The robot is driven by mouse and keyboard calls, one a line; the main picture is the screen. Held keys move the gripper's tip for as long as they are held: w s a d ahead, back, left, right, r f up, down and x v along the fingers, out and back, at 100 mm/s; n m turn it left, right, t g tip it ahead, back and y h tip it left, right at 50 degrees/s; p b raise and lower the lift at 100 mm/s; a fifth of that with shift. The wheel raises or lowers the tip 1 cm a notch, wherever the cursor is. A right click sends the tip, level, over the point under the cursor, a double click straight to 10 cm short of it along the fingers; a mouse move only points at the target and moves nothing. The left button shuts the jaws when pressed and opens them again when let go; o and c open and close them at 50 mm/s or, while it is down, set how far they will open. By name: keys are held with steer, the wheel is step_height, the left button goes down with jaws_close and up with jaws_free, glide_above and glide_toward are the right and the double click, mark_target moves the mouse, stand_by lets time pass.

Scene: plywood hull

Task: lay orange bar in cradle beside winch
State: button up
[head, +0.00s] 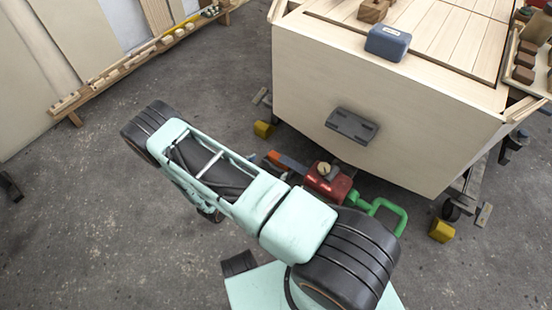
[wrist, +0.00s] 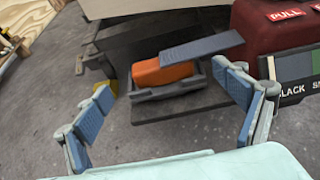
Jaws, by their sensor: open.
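The orange bar (wrist: 165,72) lies in the dark grey cradle (wrist: 185,91) in the wrist view, its long side along the cradle. A flat grey strip (wrist: 203,45) crosses above its right part and hides some of it; I cannot tell whether they touch. The red winch (wrist: 275,28) stands just right of the cradle. My gripper (wrist: 162,83) is open, its blue-padded fingers apart and empty, with the bar and cradle beyond and between them. In the head view the orange bar (head: 274,157) shows left of the red winch (head: 328,183); my arm hides the gripper.
The plywood hull (head: 390,110) stands behind the winch, with yellow blocks (head: 263,129) at its foot. A green handle (head: 385,212) is right of the winch. A wooden rack (head: 140,60) runs along the left wall.

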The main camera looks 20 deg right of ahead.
steer(key=v, duration=0.3)
steer(key=shift+s+a+r, duration=0.2)
steer(key=shift+a, duration=0.1)
